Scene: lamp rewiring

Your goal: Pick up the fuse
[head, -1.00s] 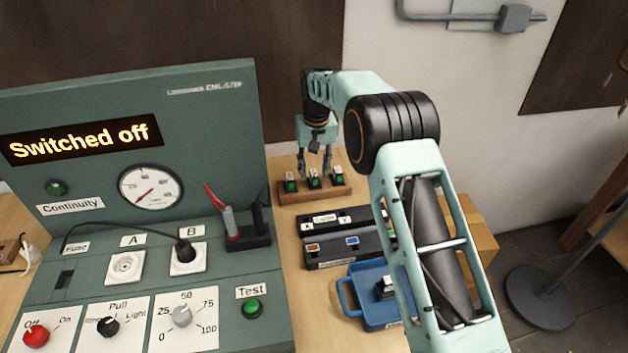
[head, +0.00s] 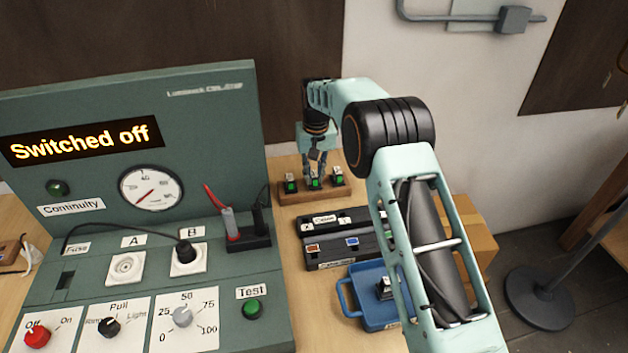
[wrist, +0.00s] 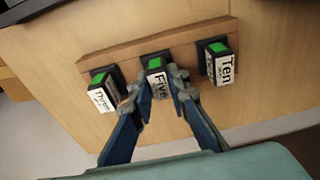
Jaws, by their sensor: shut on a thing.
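Three dark fuses with green tops and white labels stand in a row on a wooden rack (head: 290,198) at the back of the bench. In the wrist view the labels read Three on the left fuse (wrist: 104,92), Five on the middle fuse (wrist: 157,84) and Ten on the right fuse (wrist: 222,68). My gripper (head: 315,180) is over the rack at the middle fuse. In the wrist view its fingers (wrist: 158,95) are shut on the middle fuse, one on each side. That fuse is still at the rack, in line with the others.
The green test panel (head: 200,130) reads "Switched off" and stands left of the rack. A dark case (head: 335,262) and a blue tray (head: 372,318) with a dark item (head: 385,288) lie in front of the rack. A cardboard box (head: 478,240) is at the right.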

